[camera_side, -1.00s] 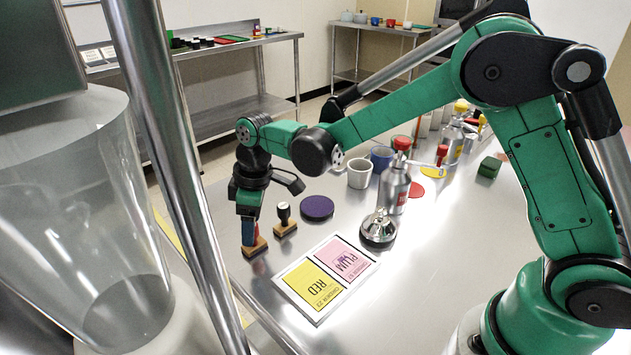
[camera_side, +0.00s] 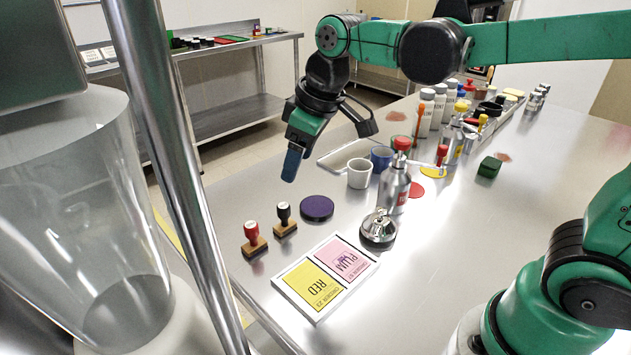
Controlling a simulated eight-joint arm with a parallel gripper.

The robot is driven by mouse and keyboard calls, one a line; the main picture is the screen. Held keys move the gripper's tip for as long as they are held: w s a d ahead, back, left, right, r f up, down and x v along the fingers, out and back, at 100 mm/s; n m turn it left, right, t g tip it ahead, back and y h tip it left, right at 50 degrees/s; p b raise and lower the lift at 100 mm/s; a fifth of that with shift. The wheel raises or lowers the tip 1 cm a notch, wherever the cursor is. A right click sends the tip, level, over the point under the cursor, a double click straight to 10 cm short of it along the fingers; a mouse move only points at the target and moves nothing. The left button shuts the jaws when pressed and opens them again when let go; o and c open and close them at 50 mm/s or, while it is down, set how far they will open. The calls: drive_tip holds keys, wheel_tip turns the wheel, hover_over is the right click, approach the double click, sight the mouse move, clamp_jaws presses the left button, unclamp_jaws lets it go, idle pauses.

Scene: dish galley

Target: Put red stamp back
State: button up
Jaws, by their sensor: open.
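The red stamp (camera_side: 252,237), with a red handle and a wooden block base, stands upright on the metal table near its front left edge. A similar stamp with a black handle (camera_side: 285,220) stands upright just to its right and apart from it. My gripper (camera_side: 291,164) is open and empty, raised above the table, up and to the right of the red stamp. Its blue fingers point down and touch nothing that I can see. A card (camera_side: 325,279) with a yellow RED panel and a pink PLUM panel lies to the right of the red stamp.
A round purple pad (camera_side: 317,208) lies behind the black stamp. A white cup (camera_side: 359,173), a blue cup (camera_side: 381,158), a metal bottle (camera_side: 395,188) and a silver bell (camera_side: 378,229) stand to the right. Several white bottles (camera_side: 425,113) stand farther back.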

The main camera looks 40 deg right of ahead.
drive_tip(key=s+d+f+m+t+h, duration=0.1)
drive_tip(key=s+d+f+m+t, duration=0.2)
drive_tip(key=s, duration=0.4)
drive_tip(key=shift+s+d+f+m+t, duration=0.25)
drive_tip(key=shift+d+m, duration=0.45)
drive_tip(key=shift+m, duration=0.4)
